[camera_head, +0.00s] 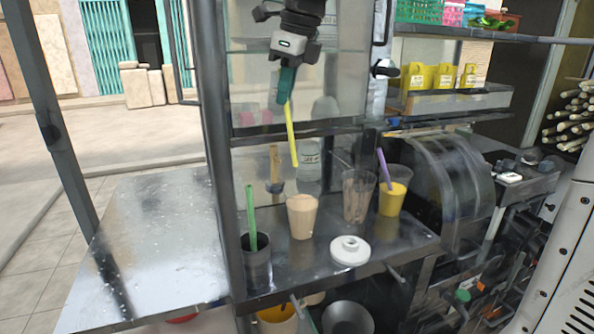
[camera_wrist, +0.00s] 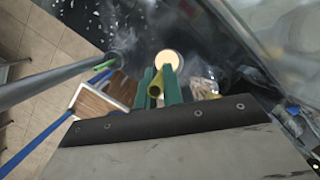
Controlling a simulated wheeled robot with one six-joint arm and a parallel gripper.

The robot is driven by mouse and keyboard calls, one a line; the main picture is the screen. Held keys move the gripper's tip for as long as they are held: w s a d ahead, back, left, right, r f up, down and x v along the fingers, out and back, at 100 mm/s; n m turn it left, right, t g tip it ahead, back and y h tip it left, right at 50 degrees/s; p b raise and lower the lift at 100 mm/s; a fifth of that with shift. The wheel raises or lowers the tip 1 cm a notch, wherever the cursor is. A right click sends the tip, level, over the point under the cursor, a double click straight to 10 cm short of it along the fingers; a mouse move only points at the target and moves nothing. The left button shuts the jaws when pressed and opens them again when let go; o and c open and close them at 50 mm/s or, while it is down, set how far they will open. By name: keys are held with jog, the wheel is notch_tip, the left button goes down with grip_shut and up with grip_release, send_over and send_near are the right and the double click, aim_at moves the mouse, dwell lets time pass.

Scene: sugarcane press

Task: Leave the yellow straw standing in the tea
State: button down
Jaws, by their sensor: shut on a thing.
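My gripper (camera_head: 286,98) points down with green fingers and is shut on the upper end of the yellow straw (camera_head: 291,133). The straw hangs nearly upright, tilted slightly. Its lower end is in the air above the cup of tan milky tea (camera_head: 302,217), apart from it. The cup stands upright on the metal counter, filled near its rim. In the wrist view, the straw (camera_wrist: 156,86) shows end-on between the green fingers (camera_wrist: 165,88), and the pale round top of the tea (camera_wrist: 168,59) lies just beyond them.
A dark cup (camera_head: 257,270) with a green straw (camera_head: 251,218) stands front left. A clear cup (camera_head: 357,197) and a yellow drink (camera_head: 393,199) with a purple straw stand right. A white disc (camera_head: 350,250) lies in front. A frame post (camera_head: 221,150) rises left of the gripper.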

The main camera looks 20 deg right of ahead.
jog(key=shift+y, duration=0.9)
jog(key=shift+d+f, duration=2)
jog(key=shift+f, duration=0.2)
notch_tip(320, 180, down, 13)
jog(key=shift+r, duration=0.15)
dwell(0.6)
jog(key=c, duration=1.5)
grip_release()
jog(key=shift+o, duration=0.2)
jog(key=shift+r, duration=0.15)
notch_tip(320, 180, up, 7)
jog(key=shift+s, duration=0.1)
